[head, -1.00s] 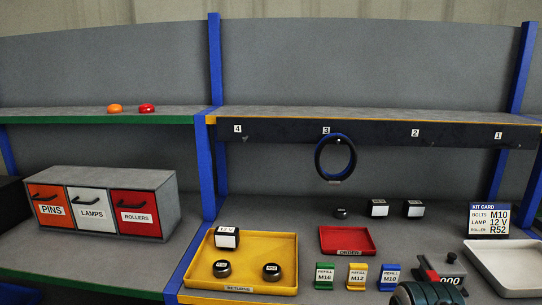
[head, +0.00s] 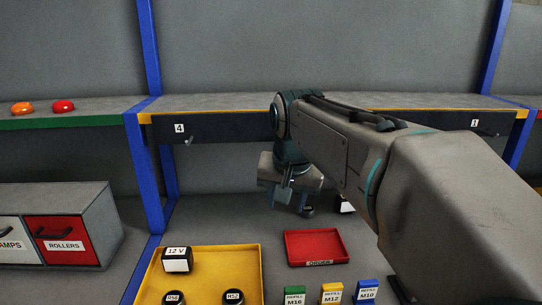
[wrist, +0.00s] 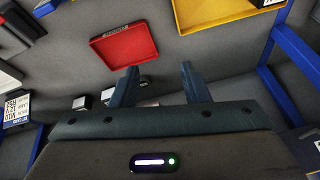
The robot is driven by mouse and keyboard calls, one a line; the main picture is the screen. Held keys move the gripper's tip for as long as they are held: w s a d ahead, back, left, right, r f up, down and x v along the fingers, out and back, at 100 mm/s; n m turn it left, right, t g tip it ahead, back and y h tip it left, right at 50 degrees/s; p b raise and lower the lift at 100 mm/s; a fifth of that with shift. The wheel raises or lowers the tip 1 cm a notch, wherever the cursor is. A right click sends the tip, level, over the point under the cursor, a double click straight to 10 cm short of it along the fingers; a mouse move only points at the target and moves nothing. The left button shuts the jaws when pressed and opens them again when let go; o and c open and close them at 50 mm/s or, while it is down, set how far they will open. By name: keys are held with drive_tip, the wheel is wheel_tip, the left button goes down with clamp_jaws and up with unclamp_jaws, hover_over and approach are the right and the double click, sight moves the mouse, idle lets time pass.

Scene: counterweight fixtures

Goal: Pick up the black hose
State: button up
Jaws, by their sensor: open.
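My gripper (head: 285,205) is in the head view, below the shelf's hook rail and above the back of the bench, fingers downward. In the wrist view its two fingers (wrist: 160,75) are apart with nothing held between them. The black hose does not show in either view now; earlier a black and blue ring hung on hook 3. My arm covers that stretch of the rail in the head view.
A red tray (head: 290,234) and a yellow tray (head: 257,270) lie on the bench. Refill boxes (head: 331,293) stand in front. A blue post (head: 147,180) rises at left. Hook 4 (head: 188,141) is empty. Small white-faced blocks (wrist: 82,102) sit near the gripper.

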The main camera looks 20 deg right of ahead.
drive_tip(key=w+d+r+m+t+p, duration=0.1)
drive_tip(key=w+d+r+m+p, duration=0.15)
drive_tip(key=w+r, duration=0.45)
drive_tip(key=w+d+r+m+p, duration=0.1)
drive_tip(key=w+r+m, duration=0.2)
drive_tip(key=r, duration=0.7)
drive_tip(key=d+x, duration=0.1)
drive_tip(key=x, duration=1.2)
drive_tip(key=shift+w+h+p, duration=0.4)
drive_tip(key=shift+w+p, duration=0.05)
clamp_jaws()
